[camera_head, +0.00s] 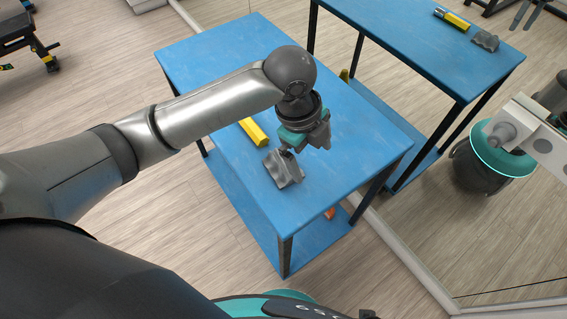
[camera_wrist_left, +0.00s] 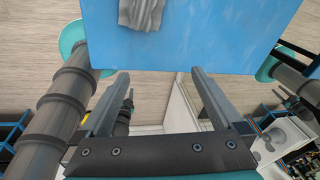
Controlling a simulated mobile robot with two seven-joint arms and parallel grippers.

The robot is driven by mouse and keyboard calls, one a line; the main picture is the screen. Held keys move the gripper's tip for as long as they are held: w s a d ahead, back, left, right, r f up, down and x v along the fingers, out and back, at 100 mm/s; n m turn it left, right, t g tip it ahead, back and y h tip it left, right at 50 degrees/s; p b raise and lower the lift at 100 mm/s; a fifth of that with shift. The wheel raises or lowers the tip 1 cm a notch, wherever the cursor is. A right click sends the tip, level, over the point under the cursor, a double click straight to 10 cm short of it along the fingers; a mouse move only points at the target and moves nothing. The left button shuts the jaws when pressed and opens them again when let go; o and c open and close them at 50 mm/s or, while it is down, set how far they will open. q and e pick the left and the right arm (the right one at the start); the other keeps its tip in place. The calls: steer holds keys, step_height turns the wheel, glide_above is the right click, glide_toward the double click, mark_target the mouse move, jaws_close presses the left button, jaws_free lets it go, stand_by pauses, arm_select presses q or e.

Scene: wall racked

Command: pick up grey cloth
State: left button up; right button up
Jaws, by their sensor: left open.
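The grey cloth (camera_head: 284,168) lies crumpled on the blue table top (camera_head: 352,150), near its front edge. It also shows at the top of the left wrist view (camera_wrist_left: 140,12), cut off by the frame edge. My left gripper (camera_head: 306,143) is over the table, just behind and to the right of the cloth in the head view. In the left wrist view its two fingers (camera_wrist_left: 160,73) are spread apart with nothing between them, and the cloth lies beyond the fingertips. My right gripper does not show.
A yellow object (camera_head: 253,131) lies on the table behind the cloth, near my left arm. A small orange item (camera_head: 330,213) is on the lower shelf. A mirror-like wall at the right shows a second image of the table and my body. Black equipment (camera_head: 28,40) stands far left.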

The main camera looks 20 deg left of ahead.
arm_select(q)
steer(key=w+a+r+m+y, duration=0.2)
steer(key=w+a+r+m, duration=0.25)
steer(key=a, duration=0.25)
steer(key=b, duration=0.1)
glide_toward(282, 161)
steer(key=shift+n+g, duration=0.4)
steer(key=shift+n, duration=0.05)
steer(key=f, duration=0.1)
steer(key=w+f, duration=0.1)
steer(key=f, duration=0.3)
steer(key=shift+w+f, duration=0.2)
steer(key=shift+w, duration=0.15)
steer(key=f, duration=0.1)
steer(key=f+b, duration=0.1)
steer(key=f, duration=0.3)
steer(key=shift+s+f, duration=0.15)
steer(key=shift+s, duration=0.2)
steer(key=c, duration=1.1)
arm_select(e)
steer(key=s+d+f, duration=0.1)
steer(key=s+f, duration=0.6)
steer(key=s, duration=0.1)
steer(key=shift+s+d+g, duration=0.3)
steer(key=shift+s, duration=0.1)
